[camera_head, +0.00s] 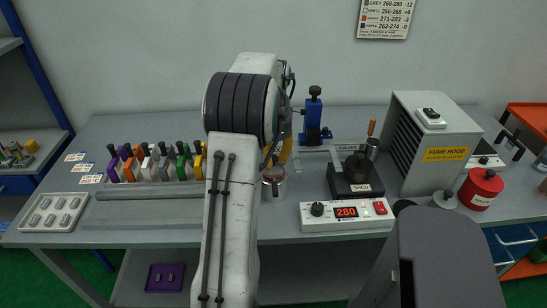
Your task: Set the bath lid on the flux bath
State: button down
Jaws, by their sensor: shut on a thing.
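My arm reaches up the middle of the view and hides most of my gripper (273,160). Only a small part shows at the right edge of the arm, low over the bench. It is shut on the bath lid, which is mostly hidden, so its outline is unclear. A small round metal pot (274,187), apparently the flux bath, stands on the bench directly below the gripper. I cannot tell whether lid and pot touch.
Right of the pot are a black station (355,182), a white controller reading 280 (346,213) and the fume hood (428,140). A red canister (481,188) stands further right. A row of coloured holders (155,165) and a grey tray (53,212) are left.

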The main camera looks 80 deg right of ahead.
jog(key=shift+f, duration=0.35)
dwell(0.6)
jog(key=shift+c, duration=1.9)
grip_release()
jog(key=shift+r, duration=0.2)
jog(key=shift+r+p, duration=3.15)
jog(key=shift+r, duration=0.25)
